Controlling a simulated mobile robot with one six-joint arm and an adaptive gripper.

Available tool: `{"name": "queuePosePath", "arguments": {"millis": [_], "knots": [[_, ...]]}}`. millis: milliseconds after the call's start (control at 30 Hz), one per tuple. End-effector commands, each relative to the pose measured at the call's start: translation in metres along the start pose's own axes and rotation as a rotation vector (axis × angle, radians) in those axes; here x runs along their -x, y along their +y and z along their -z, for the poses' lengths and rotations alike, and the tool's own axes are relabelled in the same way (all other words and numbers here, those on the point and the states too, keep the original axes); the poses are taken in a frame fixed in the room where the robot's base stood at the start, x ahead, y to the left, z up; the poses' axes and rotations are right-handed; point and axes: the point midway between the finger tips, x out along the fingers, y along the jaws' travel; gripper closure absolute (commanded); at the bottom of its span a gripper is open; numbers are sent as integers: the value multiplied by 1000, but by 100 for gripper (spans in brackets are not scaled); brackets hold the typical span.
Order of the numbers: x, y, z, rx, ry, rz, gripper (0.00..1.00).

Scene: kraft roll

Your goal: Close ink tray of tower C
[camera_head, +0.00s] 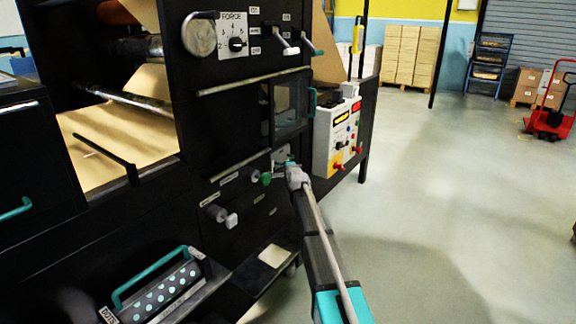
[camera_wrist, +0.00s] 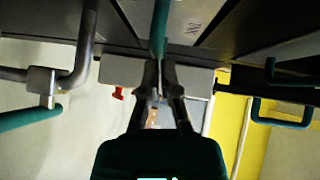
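My gripper (camera_head: 292,170) is at the dark press front, beside a small grey panel and left of the white control box. In the wrist view its two fingers (camera_wrist: 160,72) are close together, with the end of a teal handle (camera_wrist: 159,32) between their tips; they appear shut on it. What the handle belongs to is largely hidden by my gripper and arm, so I cannot tell whether it is the ink tray of tower C, or how far out that tray stands. No tower letter is legible.
A white control box (camera_head: 337,137) with coloured buttons stands right of my gripper. A green knob (camera_head: 266,179) and a white-tipped knob (camera_head: 231,220) stick out to its left. A teal-handled dotted unit (camera_head: 160,292) is lower left.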

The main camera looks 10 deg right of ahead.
Motion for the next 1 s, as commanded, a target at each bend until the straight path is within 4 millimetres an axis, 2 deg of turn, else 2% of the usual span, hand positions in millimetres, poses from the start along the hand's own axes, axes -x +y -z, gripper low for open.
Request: {"name": "queuePosePath", "arguments": {"millis": [333, 400, 700, 1000], "knots": [[21, -4, 13, 0, -10, 1, 100], [39, -4, 12, 1, -11, 1, 100], [90, -4, 11, 2, -12, 0, 100], [117, -3, 10, 1, -13, 0, 100]]}}
